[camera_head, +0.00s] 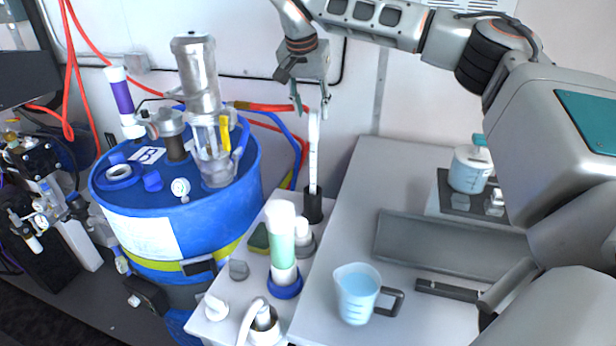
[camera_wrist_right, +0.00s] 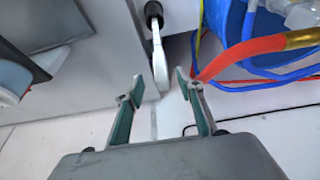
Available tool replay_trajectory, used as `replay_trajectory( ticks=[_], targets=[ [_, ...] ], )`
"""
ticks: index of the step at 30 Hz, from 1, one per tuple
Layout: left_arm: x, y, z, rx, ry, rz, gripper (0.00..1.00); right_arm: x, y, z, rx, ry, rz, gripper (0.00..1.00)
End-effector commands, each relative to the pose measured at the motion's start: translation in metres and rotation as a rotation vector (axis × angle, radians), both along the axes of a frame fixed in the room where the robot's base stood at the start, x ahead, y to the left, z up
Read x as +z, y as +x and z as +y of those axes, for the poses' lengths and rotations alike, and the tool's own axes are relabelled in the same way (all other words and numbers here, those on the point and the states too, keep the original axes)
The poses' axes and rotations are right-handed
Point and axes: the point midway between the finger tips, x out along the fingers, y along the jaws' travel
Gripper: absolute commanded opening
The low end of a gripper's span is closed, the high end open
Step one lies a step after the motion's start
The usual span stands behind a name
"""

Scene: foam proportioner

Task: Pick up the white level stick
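The white level stick (camera_head: 313,150) stands upright in a black holder (camera_head: 313,207) at the back of the white bench, beside the blue drum. In the right wrist view the stick (camera_wrist_right: 160,65) rises from its dark holder (camera_wrist_right: 153,12) and its end lies near the gap between the fingertips. My right gripper (camera_head: 311,108) is at the stick's top end in the head view. Its two fingers (camera_wrist_right: 156,88) are apart, with no finger contact on the stick visible. My left gripper is not in view.
The blue drum (camera_head: 200,236) with hoses and a clear cylinder stands left of the stick. A green-filled bottle (camera_head: 282,240) and a sponge (camera_head: 259,238) are in front of it.

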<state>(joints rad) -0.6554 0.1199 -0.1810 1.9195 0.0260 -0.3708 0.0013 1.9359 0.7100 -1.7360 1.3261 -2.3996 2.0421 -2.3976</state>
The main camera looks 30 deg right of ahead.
Motion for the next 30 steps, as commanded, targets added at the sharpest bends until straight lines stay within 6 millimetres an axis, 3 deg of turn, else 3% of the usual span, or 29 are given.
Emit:
replay_trajectory(
  ticks=[15,25,26,30],
  targets=[
    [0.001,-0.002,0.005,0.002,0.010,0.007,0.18,-0.056,0.018,-0.018,-0.002,0.001,0.002,0.38],
    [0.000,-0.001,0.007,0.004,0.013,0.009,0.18,-0.063,0.021,-0.020,-0.001,0.000,0.000,0.38],
    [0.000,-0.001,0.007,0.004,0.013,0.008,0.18,-0.063,0.021,-0.020,-0.001,0.000,0.000,0.35],
    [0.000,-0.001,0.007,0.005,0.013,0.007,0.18,-0.063,0.021,-0.020,-0.001,0.000,0.000,0.00]
  ],
)
